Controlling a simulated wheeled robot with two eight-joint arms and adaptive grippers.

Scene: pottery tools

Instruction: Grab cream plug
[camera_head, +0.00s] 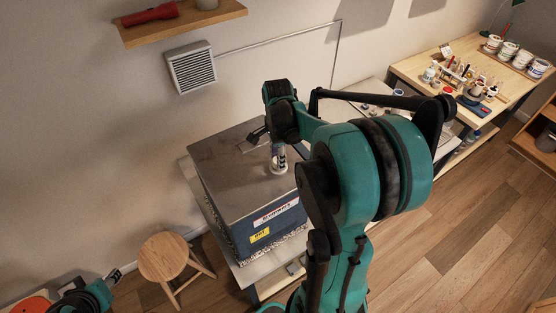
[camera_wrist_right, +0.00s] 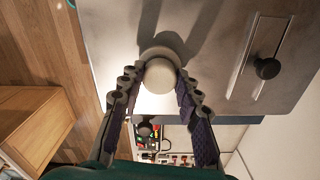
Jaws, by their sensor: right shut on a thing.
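The cream plug (camera_wrist_right: 161,75) is a pale round knob at the top of the kiln lid, with a wider pale round part behind it. In the head view the plug (camera_head: 279,169) shows small and partly hidden below the fingers. My right gripper (camera_wrist_right: 159,82) has its two fingers on either side of the plug and is shut on it. In the head view the right gripper (camera_head: 278,155) points down over the kiln (camera_head: 225,165). My left gripper (camera_head: 114,276) is low at the left edge, far from the plug; its jaw state is unclear.
A metal slide with a black knob (camera_wrist_right: 267,68) sits on the lid beside the plug. A wooden stool (camera_head: 168,255) stands left of the kiln. A workbench (camera_head: 420,75) with pots and tools is at the right. A wall shelf (camera_head: 180,22) hangs above.

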